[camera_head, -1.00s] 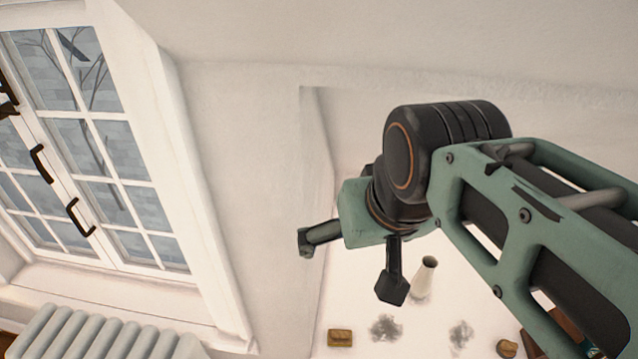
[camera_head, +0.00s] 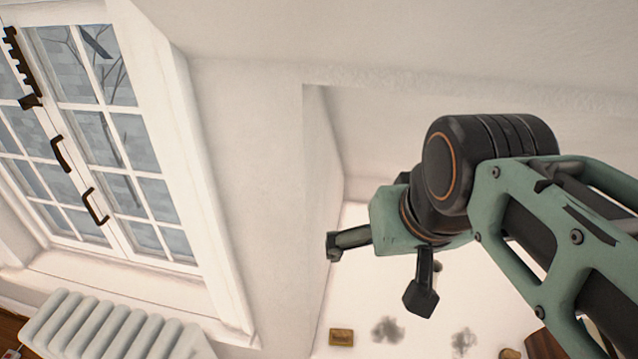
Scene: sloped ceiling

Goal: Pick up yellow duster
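No thing in view is clearly a yellow duster. A small yellowish-brown block (camera_head: 341,337) lies on the white surface at the bottom, and I cannot tell if it is the duster. A rounded yellowish-brown thing (camera_head: 510,353) shows partly at the bottom edge. My gripper (camera_head: 378,268) is at the end of my green and black arm, in front of the white surface and apart from both things in the picture. Two stubby parts stick out at the arm's end, but their grip state is unclear.
Two grey smudges (camera_head: 388,329) (camera_head: 463,341) mark the white surface (camera_head: 365,290). A brown thing (camera_head: 543,345) is at the lower right. A window (camera_head: 95,130) and white radiator (camera_head: 110,325) stand at the left.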

